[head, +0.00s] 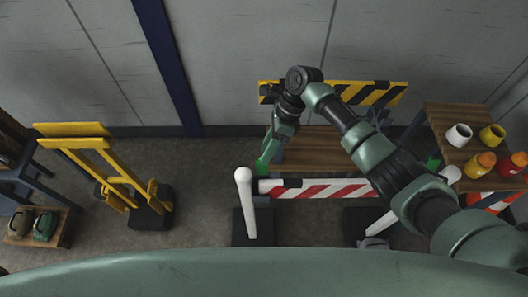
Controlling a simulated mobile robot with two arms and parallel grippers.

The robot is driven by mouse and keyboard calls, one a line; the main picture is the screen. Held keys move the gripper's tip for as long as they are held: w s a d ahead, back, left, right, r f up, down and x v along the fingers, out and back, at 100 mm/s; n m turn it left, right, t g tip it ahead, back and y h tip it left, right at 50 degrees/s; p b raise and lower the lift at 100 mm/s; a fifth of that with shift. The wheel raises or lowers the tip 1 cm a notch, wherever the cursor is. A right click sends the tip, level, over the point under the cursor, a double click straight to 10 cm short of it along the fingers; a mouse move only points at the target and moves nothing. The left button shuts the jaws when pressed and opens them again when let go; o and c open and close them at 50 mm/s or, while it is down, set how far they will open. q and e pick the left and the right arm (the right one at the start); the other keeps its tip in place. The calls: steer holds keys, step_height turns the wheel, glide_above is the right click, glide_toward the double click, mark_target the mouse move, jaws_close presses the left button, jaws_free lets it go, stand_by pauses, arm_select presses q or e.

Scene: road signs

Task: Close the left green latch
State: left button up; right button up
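The left green latch (264,157) sticks up at the left end of the red-and-white striped barrier board (325,189), beside the white post (244,195). My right gripper (275,141) reaches down from above, just above and right of this latch, and looks close to it or touching it. Its fingers are small and dark here, so I cannot tell whether they are open or shut. A second green latch (433,161) shows at the right, partly behind my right arm. My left gripper is not in view.
A wooden top (313,151) and a yellow-and-black board (375,93) stand behind the barrier. A wooden table (450,122) with cups and pots is at the right. A yellow folding frame (120,173) stands left. Floor between the frame and the white post is clear.

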steer(key=shift+x, duration=1.05)
steer(key=shift+w+f, duration=0.2)
steer(key=shift+f, duration=0.05)
steer(key=shift+s, duration=0.1)
jaws_close()
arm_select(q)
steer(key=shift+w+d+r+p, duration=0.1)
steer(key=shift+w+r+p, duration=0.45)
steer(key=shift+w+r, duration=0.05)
arm_select(e)
steer(key=shift+r, duration=0.15)
